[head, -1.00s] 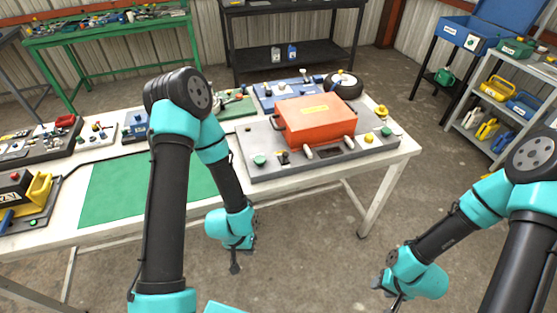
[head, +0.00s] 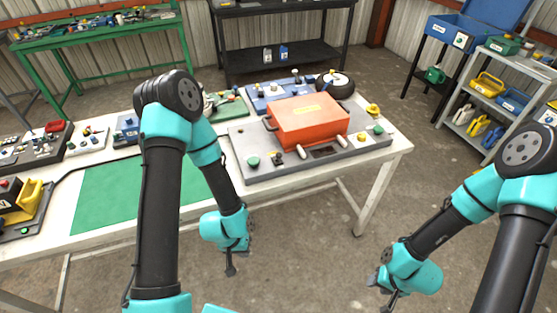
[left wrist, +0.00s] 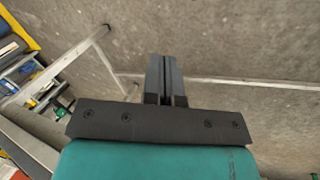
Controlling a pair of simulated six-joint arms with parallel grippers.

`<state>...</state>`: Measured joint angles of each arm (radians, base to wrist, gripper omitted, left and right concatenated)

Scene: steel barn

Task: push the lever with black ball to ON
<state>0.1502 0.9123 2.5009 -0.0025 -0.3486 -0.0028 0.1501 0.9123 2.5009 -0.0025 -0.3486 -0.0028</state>
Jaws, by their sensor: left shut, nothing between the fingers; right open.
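The grey control panel (head: 240,166) lies on the white table and carries several knobs and an orange-red box. A small dark knob or lever (head: 278,158) stands near its front edge, left of the white handles. It is too small to tell whether it is the lever with the black ball, and I can read no ON mark. My left gripper (head: 231,270) is shut and empty, pointing down in front of the table, below the panel's front edge. It also shows in the left wrist view (left wrist: 165,75) above bare floor. My right gripper (head: 388,298) is open and empty over the floor at lower right.
The orange-red box (head: 308,121) covers the panel's middle. A green mat (head: 120,195) lies to the left on the table. A blue panel (head: 270,95) and a round black-rimmed wheel (head: 335,83) are behind. A shelf (head: 490,105) stands at far right. The floor before the table is clear.

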